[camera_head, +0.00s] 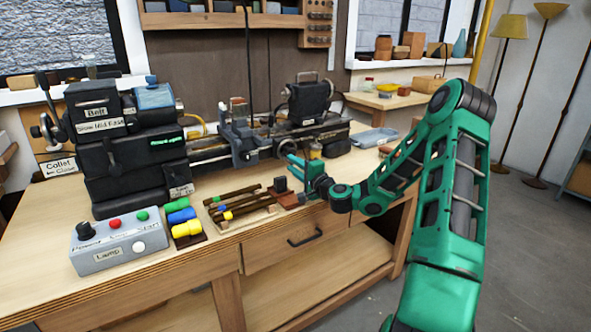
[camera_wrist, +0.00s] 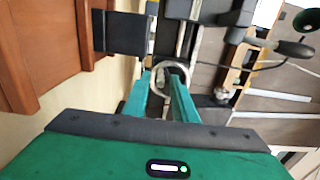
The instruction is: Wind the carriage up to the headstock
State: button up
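The lathe's headstock (camera_head: 130,150) is the stacked black block on the left of the bench. The carriage (camera_head: 240,132) sits on the bed to its right, with a gap of bare bed between them. My gripper (camera_head: 290,166) is at the front of the lathe, right of the carriage. In the wrist view, my gripper (camera_wrist: 163,84) has its two green fingers apart, with the tips at a metal ring (camera_wrist: 157,68), seemingly a wheel or handle rim. Whether the fingers touch the ring I cannot tell.
A grey control box (camera_head: 118,240) with coloured buttons stands at the bench's front left. Blue and yellow pieces and a rack of brown rods (camera_head: 238,208) lie beside it. The tailstock (camera_head: 308,98) is at the bed's right. A grey tray (camera_head: 374,137) lies behind my arm.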

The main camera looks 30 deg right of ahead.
grip_shut()
jog(key=shift+d+f, duration=0.1)
